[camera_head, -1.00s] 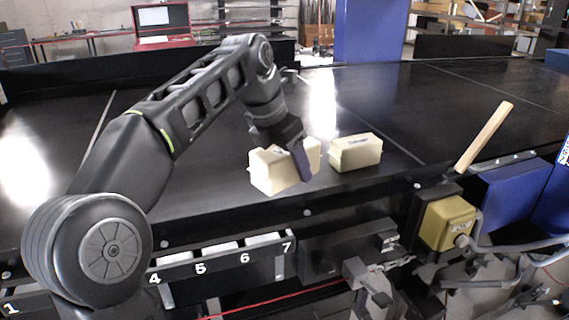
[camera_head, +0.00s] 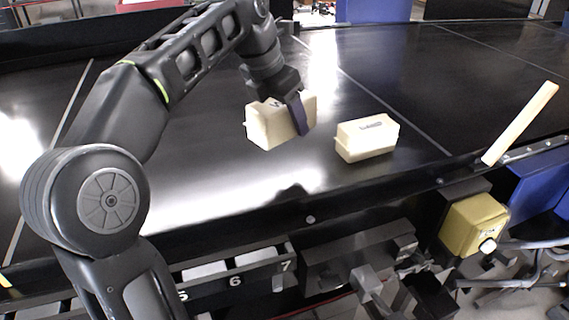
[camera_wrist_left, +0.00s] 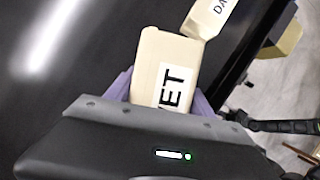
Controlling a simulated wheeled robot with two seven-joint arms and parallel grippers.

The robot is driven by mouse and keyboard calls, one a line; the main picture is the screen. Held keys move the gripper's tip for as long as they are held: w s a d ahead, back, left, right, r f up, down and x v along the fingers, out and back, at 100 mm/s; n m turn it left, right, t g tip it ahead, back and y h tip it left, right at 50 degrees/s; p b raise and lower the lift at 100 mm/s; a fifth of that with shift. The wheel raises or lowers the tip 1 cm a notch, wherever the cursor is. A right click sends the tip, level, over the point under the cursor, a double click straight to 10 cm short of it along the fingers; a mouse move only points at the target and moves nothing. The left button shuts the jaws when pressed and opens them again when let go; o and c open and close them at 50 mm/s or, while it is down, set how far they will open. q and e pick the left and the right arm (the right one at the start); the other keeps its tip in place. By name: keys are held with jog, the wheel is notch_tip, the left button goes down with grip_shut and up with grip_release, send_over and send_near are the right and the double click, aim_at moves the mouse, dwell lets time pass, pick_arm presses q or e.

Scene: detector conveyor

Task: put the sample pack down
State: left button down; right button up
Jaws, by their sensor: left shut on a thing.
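A cream sample pack (camera_head: 270,125) with dark lettering is held in my left gripper (camera_head: 300,113), whose dark purple finger lies across its right side. In the left wrist view the held pack (camera_wrist_left: 165,70) sits between the two purple fingers, and a label with large black letters, partly hidden, shows on it. The pack is over the black conveyor belt (camera_head: 215,170), slightly tilted. I cannot tell clearly whether its underside touches the belt. My right gripper is not in clear view.
A second cream pack (camera_head: 367,140) lies on the belt just right of the held one. A pale wooden bar (camera_head: 520,122) stands at the right edge. A yellow box (camera_head: 473,225) is mounted at the front edge. The belt's left is bare.

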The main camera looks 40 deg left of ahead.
pick_arm(q)
jog(key=b, duration=0.4)
send_over(291, 165)
jog(key=s, duration=0.1)
notch_tip(291, 165, down, 5)
jog(key=shift+s+a+r, duration=0.1)
jog(key=shift+a, duration=0.05)
jog(key=shift+f, duration=0.45)
jog(key=shift+r, duration=0.1)
jog(key=shift+f+b, duration=0.3)
jog(key=shift+f, duration=1.6)
jog(key=shift+f, duration=0.15)
jog(key=shift+c, duration=1.8)
grip_release()
